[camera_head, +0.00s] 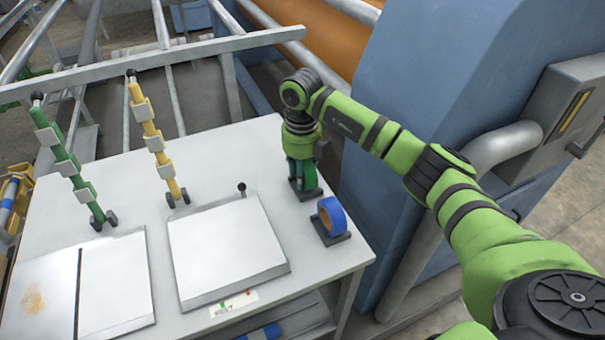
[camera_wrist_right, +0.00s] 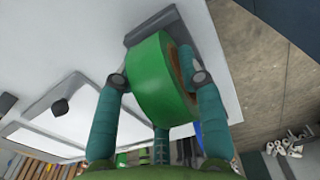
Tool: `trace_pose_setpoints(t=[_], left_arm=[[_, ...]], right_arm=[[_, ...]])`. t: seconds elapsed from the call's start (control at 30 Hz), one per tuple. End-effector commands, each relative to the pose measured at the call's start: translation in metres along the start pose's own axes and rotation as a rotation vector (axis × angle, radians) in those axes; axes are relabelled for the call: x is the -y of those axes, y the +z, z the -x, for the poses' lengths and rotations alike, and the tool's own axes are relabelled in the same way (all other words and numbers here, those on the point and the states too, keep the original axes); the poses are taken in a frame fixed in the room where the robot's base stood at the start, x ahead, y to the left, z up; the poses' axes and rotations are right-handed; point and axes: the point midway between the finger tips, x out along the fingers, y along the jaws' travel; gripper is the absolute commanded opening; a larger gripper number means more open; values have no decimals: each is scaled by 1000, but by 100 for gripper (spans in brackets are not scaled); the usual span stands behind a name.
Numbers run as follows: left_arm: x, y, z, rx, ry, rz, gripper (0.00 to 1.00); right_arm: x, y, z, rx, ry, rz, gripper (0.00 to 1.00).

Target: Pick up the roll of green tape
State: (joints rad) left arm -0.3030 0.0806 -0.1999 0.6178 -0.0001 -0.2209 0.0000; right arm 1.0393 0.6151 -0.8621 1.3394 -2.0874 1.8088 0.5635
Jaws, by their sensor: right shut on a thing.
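The roll of green tape (camera_wrist_right: 160,82) fills the middle of the right wrist view, held between the fingers of my right gripper (camera_wrist_right: 160,80). In the head view my right gripper (camera_head: 303,172) points down at the table's back right corner, shut on the roll. The gripper mostly hides the roll there. A dark holder (camera_head: 306,190) shows below the gripper. I cannot tell whether the roll still touches it. My left gripper is not in view.
A blue tape roll (camera_head: 332,216) stands in a dark holder just in front. White panels (camera_head: 225,247) lie on the grey table (camera_head: 255,150). Green (camera_head: 68,165) and yellow (camera_head: 157,145) rods with clips stand at left. A blue machine (camera_head: 440,90) borders the table's right side.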

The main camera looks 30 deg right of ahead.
Motion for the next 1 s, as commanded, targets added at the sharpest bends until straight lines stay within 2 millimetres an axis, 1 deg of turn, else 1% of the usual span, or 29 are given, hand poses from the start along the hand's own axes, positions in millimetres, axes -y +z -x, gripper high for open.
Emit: trace_pose_setpoints(t=[0.13, 0.2, 0.27, 0.43, 0.5, 0.7, 0.83, 1.0], left_arm=[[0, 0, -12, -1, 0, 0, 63], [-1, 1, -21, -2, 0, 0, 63], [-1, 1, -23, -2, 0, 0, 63], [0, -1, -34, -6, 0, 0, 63], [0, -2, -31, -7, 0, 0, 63], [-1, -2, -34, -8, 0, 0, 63], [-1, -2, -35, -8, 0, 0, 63], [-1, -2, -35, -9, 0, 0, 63]], right_arm=[[0, 2, 17, 8, 0, -1, 7], [0, 2, 32, 10, 0, 0, 7], [-3, -9, 38, 6, 0, 5, 7], [-14, -45, 60, 7, -3, 5, 7], [-18, -59, 74, 10, -5, 4, 7], [-30, -93, 93, 6, -3, 2, 7], [-34, -105, 101, 4, -1, 1, 7], [-36, -111, 104, 1, -1, 0, 7]])
